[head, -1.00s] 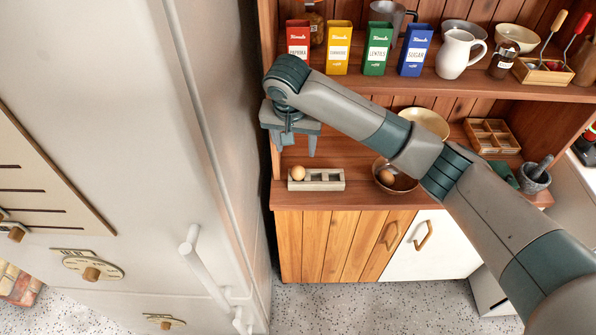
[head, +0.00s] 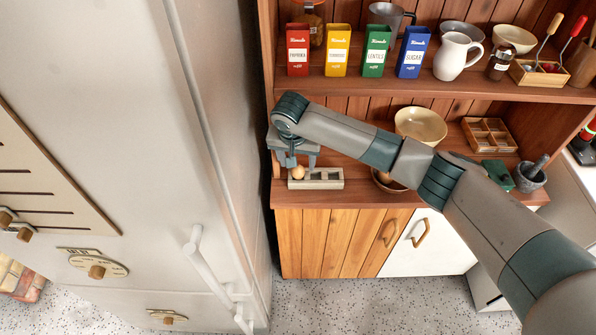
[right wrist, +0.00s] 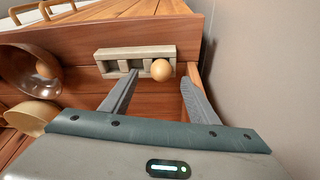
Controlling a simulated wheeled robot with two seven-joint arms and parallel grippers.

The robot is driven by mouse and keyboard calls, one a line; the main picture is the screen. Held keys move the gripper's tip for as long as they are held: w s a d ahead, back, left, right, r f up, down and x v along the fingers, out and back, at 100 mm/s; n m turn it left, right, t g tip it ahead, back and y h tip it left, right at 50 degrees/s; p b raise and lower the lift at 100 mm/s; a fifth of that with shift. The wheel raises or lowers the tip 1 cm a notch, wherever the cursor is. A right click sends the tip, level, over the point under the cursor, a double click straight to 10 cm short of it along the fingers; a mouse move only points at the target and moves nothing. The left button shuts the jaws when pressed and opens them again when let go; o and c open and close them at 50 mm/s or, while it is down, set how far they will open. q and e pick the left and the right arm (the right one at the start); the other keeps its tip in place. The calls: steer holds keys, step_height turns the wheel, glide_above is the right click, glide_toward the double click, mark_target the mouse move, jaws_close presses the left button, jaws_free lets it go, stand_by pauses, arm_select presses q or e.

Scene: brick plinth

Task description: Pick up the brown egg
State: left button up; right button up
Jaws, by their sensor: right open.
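A brown egg (head: 298,172) sits in the left end compartment of a grey block holder (head: 330,184) on the lower shelf. In the right wrist view the egg (right wrist: 161,70) is at the right end of the holder (right wrist: 108,53). My right gripper (head: 301,162) is open just above the holder. In the right wrist view its fingertips (right wrist: 160,77) appear on either side of the egg; I cannot tell whether either touches it. Another brownish egg (right wrist: 47,66) lies in a dark glass bowl (right wrist: 22,60). My left gripper is out of view.
A tall pale cabinet (head: 110,100) stands close on the left. Above, the upper shelf (head: 360,90) carries boxes and a white jug (head: 455,56). A cream bowl (head: 421,124) and a wooden divided tray (head: 490,134) stand farther right on the lower shelf.

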mark_target(298, 168)
steer(key=shift+f, duration=0.1)
steer(key=shift+w+f, duration=0.1)
steer(key=shift+f, duration=0.15)
steer(key=shift+p+x, duration=0.9)
steer(key=shift+x, duration=1.35)
steer(key=shift+w, duration=0.1)
steer(key=c, duration=0.8)
